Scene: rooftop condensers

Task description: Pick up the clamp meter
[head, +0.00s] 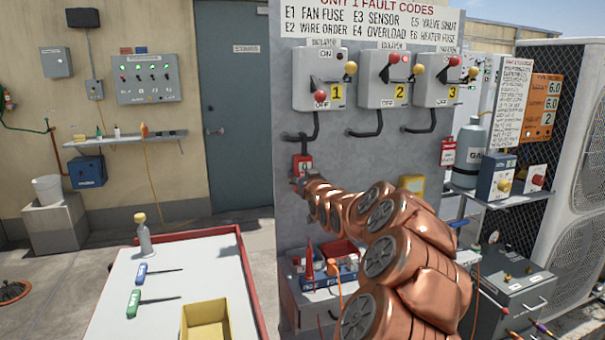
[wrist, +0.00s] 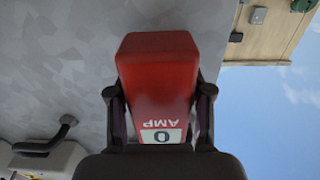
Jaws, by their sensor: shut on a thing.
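The clamp meter (wrist: 158,85) is a red block with the word AMP and a pale display reading 0, seen upside down in the wrist view. My gripper (wrist: 160,105) is shut on it, with one dark finger on each side of its body. In the head view the red clamp meter (head: 302,167) shows small at the left edge of the grey panel, at the end of my copper-coloured arm. My gripper (head: 303,181) is mostly hidden there by the arm. I cannot tell whether the meter touches the panel.
The grey panel (head: 290,222) with three numbered isolators stands close behind the meter. A red-edged white table (head: 190,262) with two screwdrivers, a bottle and a yellow bin (head: 206,320) is at lower left. A blue tool tray (head: 318,282) sits below my arm. Open floor lies left.

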